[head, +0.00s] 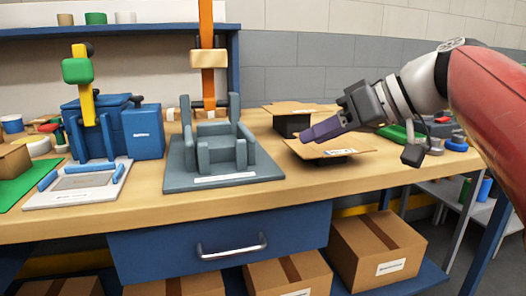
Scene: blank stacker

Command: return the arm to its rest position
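My gripper (322,130) is at the right of the head view, above the right part of the workbench (300,188). It points left and a little down. Its purple fingers lie one behind the other from this side, so I cannot tell whether they are apart or closed. No held object shows at the fingertips. They appear over or near an open cardboard box (345,148); the exact gap is unclear. My arm comes in from the right edge.
A grey fixture (260,178) stands mid-bench, with a blue machine (142,132) and a white-framed tray (105,192) to its left. Another dark box (290,124) is behind the gripper. Green and blue items lie at right. Cardboard boxes (378,248) sit below; a shelf (165,31) hangs above.

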